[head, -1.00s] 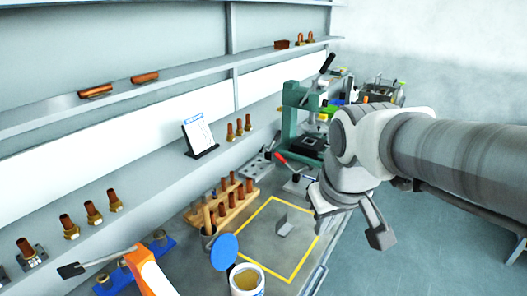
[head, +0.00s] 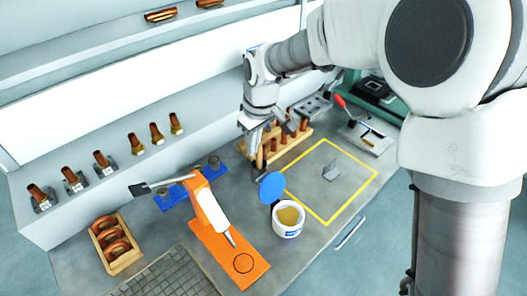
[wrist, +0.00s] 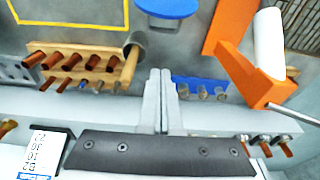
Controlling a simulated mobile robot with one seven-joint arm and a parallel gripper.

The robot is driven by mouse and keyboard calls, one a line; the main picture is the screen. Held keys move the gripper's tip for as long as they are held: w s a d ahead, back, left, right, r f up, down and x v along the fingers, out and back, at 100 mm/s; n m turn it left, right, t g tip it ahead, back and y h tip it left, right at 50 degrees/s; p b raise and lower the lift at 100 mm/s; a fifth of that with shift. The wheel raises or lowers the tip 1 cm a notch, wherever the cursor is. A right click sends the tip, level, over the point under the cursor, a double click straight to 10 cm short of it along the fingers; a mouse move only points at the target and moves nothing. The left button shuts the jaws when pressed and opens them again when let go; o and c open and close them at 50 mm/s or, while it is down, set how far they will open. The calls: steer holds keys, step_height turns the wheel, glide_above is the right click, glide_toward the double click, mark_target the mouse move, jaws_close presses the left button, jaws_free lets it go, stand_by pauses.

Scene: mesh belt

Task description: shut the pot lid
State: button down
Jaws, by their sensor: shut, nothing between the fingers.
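The white pot (head: 287,232) stands on the bench with tan contents showing, so it is open. Its round blue lid (head: 272,186) stands raised and tilted at the pot's back left edge. The lid also shows at the top of the wrist view (wrist: 168,7), where the pot is out of frame. My gripper (head: 256,166) is above the bench, behind and slightly left of the lid, apart from it. In the wrist view my gripper's two fingers (wrist: 160,78) are together with nothing between them.
A wooden rack (wrist: 78,65) of copper pieces and a dark cup (wrist: 135,45) are close to my gripper. An orange stand (head: 210,215) is left of the pot.

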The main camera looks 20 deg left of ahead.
mark_target(267, 185)
steer(key=shift+s+d+f+p, duration=0.15)
steer(key=shift+d+f+p, duration=0.2)
steer(key=shift+f, duration=0.95)
steer(key=shift+s+d+f+p, duration=0.2)
steer(key=shift+f+p, duration=0.1)
steer(key=shift+f, duration=0.95)
steer(key=shift+s+d+f+p, duration=0.1)
steer(key=shift+d+f+p, duration=0.25)
steer(key=shift+f, duration=0.95)
steer(key=shift+a+b, duration=0.1)
steer(key=shift+b, duration=0.3)
steer(key=shift+s+d+r+y, duration=0.1)
steer(key=shift+d+y, duration=0.1)
steer(key=shift+y, duration=0.1)
